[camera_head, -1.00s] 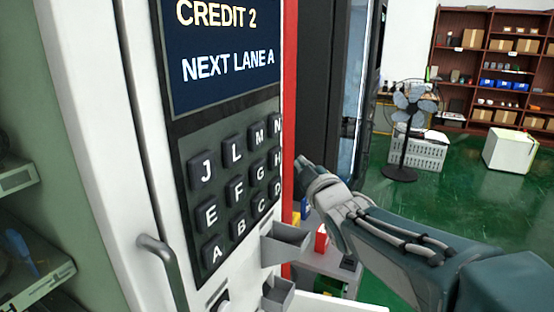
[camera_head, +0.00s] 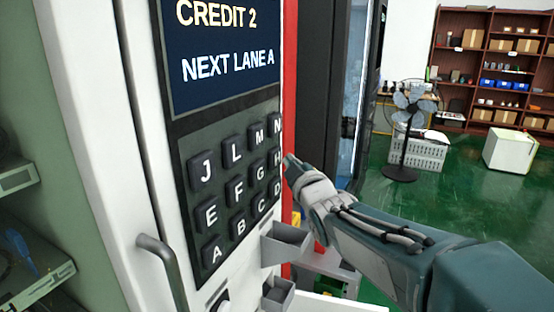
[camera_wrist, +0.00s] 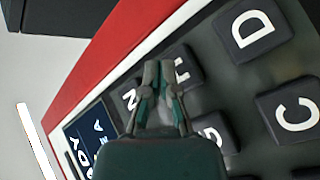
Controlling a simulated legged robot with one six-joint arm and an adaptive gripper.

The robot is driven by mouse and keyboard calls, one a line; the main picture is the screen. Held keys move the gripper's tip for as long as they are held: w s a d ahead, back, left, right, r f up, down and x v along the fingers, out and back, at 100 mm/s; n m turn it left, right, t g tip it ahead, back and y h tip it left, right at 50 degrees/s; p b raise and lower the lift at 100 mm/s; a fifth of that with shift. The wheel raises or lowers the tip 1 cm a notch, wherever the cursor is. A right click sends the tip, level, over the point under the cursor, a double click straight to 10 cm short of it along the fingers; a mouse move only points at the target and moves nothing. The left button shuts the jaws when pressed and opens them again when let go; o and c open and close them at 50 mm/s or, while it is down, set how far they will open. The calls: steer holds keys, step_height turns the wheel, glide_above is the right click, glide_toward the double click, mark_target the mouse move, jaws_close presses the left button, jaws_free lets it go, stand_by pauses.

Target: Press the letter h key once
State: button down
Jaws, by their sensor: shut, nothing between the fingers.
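The black keypad (camera_head: 222,222) on the front of the vending machine carries raised keys with white letters. The letter H key (camera_head: 276,161) is in the right column, between the N key (camera_head: 277,126) above and the D key (camera_head: 277,188) below. My gripper (camera_head: 287,160) is shut and empty, its tip just right of the H key in the head view. In the wrist view my gripper (camera_wrist: 157,85) covers part of the H key (camera_wrist: 184,70). I cannot tell whether the fingertips touch it.
A screen (camera_head: 225,50) above the keys reads CREDIT 2 and NEXT LANE A. Small grey trays (camera_head: 286,243) stick out below the keypad. A handle (camera_head: 163,270) stands out at lower left. A fan (camera_head: 411,130) stands farther back on the green floor.

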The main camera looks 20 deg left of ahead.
steer(key=shift+a, duration=0.1)
stand_by(0.7)
steer(key=shift+a, duration=0.3)
steer(key=shift+a+r, duration=0.1)
steer(key=shift+a, duration=0.35)
stand_by(0.8)
steer(key=shift+d, duration=0.9)
steer(key=shift+s+d, duration=0.15)
steer(key=shift+d, duration=1.1)
steer(key=shift+s+d, duration=0.1)
steer(key=shift+d, duration=1.15)
